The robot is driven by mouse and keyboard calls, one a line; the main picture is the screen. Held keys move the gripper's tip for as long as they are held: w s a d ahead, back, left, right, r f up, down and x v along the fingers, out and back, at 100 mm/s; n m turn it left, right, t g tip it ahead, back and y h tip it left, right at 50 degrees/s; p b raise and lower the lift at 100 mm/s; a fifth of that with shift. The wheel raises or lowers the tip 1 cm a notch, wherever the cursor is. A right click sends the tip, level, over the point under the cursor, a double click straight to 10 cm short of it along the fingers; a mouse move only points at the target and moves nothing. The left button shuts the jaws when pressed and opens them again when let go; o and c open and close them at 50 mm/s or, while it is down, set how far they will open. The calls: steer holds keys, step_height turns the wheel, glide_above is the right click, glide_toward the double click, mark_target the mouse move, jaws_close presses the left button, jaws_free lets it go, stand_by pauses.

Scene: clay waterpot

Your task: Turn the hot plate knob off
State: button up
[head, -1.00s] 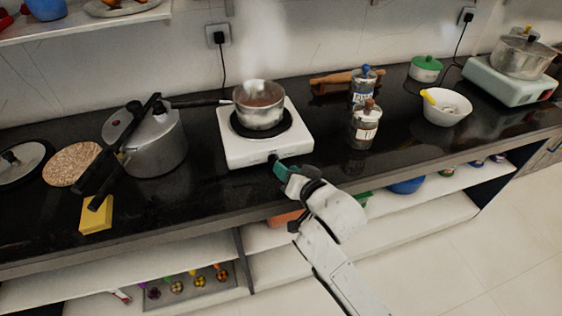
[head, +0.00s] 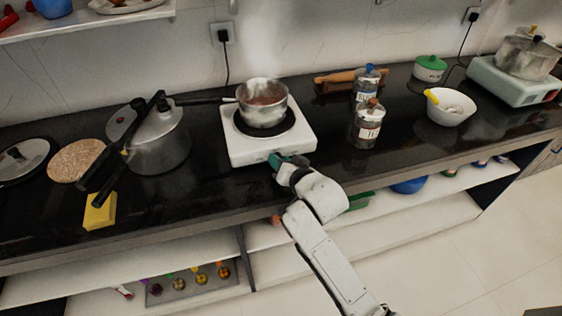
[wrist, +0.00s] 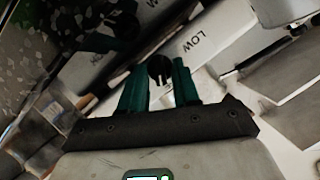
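The white hot plate (head: 240,152) stands on the black counter with a dark round burner. A metal pot (head: 262,112) with steam rising sits on the burner. The black knob (wrist: 160,69) is on the hot plate's white front, beside the word LOW; in the head view my gripper hides it. My gripper (head: 277,160) is at the front of the hot plate. In the wrist view its teal fingers (wrist: 160,80) stand apart, one on each side of the knob near their tips. I cannot tell whether they press on it.
A pressure cooker (head: 160,145) stands left of the hot plate, with the pot's long handle reaching towards it. Glass jars (head: 367,125) stand to the right, with a white bowl (head: 450,110) beyond.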

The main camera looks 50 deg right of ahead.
steer(key=shift+c, duration=1.1)
steer(key=shift+w+a+n+g+h, duration=0.1)
steer(key=shift+n+g+h, duration=0.4)
steer(key=shift+n, duration=0.5)
steer(key=shift+w+a+n+g+h, duration=0.1)
steer(key=shift+n+g+h, duration=0.35)
steer(key=shift+n, duration=0.55)
jaws_close()
steer(key=o, duration=0.7)
jaws_free()
